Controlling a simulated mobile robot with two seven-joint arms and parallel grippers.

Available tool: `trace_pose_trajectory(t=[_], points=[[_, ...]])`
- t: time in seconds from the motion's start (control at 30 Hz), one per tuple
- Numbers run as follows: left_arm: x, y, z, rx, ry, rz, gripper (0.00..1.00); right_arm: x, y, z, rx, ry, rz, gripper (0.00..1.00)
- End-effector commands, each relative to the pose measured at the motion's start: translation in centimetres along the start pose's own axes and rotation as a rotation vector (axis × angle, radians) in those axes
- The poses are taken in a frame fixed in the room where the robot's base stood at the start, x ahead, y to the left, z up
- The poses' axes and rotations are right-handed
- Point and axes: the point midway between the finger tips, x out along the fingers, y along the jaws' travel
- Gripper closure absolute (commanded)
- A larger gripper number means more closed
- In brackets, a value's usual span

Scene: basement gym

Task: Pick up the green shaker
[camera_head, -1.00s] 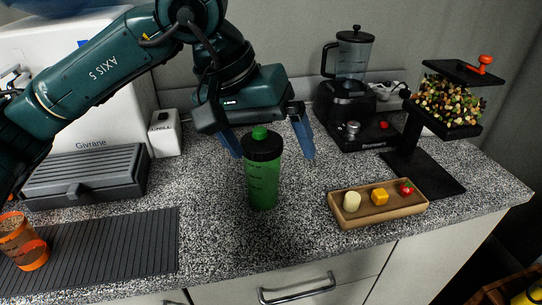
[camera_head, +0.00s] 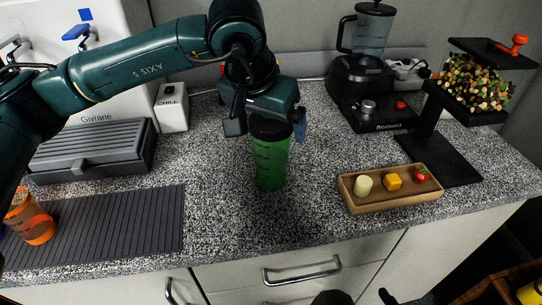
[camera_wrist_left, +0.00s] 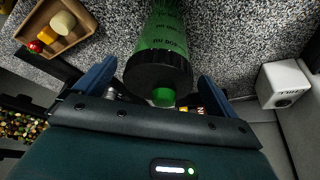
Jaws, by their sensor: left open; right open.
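The green shaker (camera_head: 270,163) stands upright on the speckled counter, with a black lid and a green cap. In the left wrist view the shaker (camera_wrist_left: 163,38) lies between my two blue fingers, its lid towards the palm. My left gripper (camera_head: 268,130) is open around the top of the shaker, one finger on each side. The left wrist view shows gaps beside the lid between the fingers of this gripper (camera_wrist_left: 155,88). Its palm hides the shaker's cap in the head view. Dark tips of what looks like my right gripper (camera_head: 358,297) show at the bottom edge, apart and empty.
A wooden tray (camera_head: 405,198) with small foods is right of the shaker. A blender (camera_head: 368,95) and a dispenser stand (camera_head: 450,160) are behind it. A ridged mat (camera_head: 110,228), grey case (camera_head: 90,155) and orange cup (camera_head: 30,218) are left. The counter around the shaker is clear.

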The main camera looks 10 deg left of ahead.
Motion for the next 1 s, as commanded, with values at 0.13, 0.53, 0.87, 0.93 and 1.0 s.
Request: trace_pose_trajectory(t=[0.13, 0.53, 0.87, 0.93, 1.0], points=[[2.0, 0.1, -0.1, -0.001, -0.001, 0.001, 0.05, -0.1, 0.1, -0.2, -0.008, -0.003, 0.002, 0.14], [2.8, 0.1, -0.1, 0.000, 0.001, 0.001, 0.10, 0.0, 0.1, -0.1, -0.012, -0.004, 0.003, 0.14], [2.7, 0.1, -0.1, 0.000, 0.001, 0.001, 0.37, 0.0, 0.1, -0.1, -0.012, -0.004, 0.003, 0.14], [2.7, 0.1, -0.1, 0.000, 0.001, 0.001, 0.43, 0.0, 0.1, -0.1, -0.012, -0.004, 0.003, 0.14], [2.7, 0.1, -0.1, 0.000, 0.001, 0.001, 0.49, 0.0, 0.1, -0.1, -0.012, -0.004, 0.003, 0.14]])
